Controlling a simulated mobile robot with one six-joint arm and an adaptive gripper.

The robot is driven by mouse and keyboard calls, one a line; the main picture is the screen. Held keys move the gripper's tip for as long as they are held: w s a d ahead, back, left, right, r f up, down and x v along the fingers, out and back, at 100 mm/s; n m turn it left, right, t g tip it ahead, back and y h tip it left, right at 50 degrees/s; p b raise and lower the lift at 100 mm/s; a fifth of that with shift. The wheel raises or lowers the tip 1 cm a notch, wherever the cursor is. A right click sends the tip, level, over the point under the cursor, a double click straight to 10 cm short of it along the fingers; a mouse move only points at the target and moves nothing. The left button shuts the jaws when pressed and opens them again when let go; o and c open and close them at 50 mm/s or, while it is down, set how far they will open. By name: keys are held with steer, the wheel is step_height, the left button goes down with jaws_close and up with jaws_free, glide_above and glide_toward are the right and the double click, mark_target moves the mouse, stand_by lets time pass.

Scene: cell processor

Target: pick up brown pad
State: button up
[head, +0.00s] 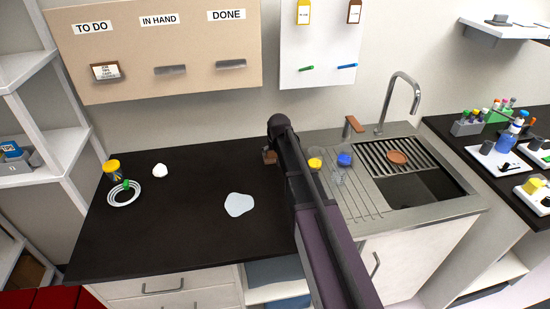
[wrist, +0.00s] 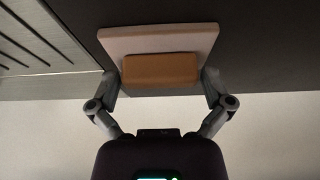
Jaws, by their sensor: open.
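The brown pad (wrist: 160,69) is a brown block set on a wider pale pinkish plate. In the wrist view it lies between the two fingers of my gripper (wrist: 161,85), which stand apart on either side of it. The fingers look very close to the plate's edges; I cannot tell whether they touch it. In the head view a small part of the brown pad (head: 269,158) shows at the back of the black counter, left of the sink unit, with my arm hiding the rest. My fingertips are hidden there.
The steel sink (head: 430,190) with its drainer is right of my arm, with a tall faucet (head: 400,95). A yellow-capped item (head: 315,164) and a blue-capped bottle (head: 344,160) stand close by. The wall is just behind. The counter's left holds white rings (head: 124,199) and a pale flat patch (head: 239,205).

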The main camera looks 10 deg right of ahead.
steer(key=c, duration=0.7)
steer(key=shift+r, duration=0.1)
step_height(320, 180, up, 3)
steer(key=p, duration=0.3)
steer(key=shift+r+p, duration=0.2)
steer(key=shift+p, duration=0.15)
steer(key=s+d, duration=0.2)
steer(key=s, duration=0.2)
steer(key=s+d+r+p, duration=0.1)
steer(key=s+d, duration=0.1)
steer(key=s, duration=0.3)
steer(key=s+d, duration=0.2)
steer(key=s, duration=0.3)
steer(key=shift+s+d+r, duration=0.2)
steer(key=shift+s+d, duration=0.05)
steer(key=shift+d, duration=0.15)
steer(key=shift+o, duration=1.1)
steer(key=c, duration=0.5)
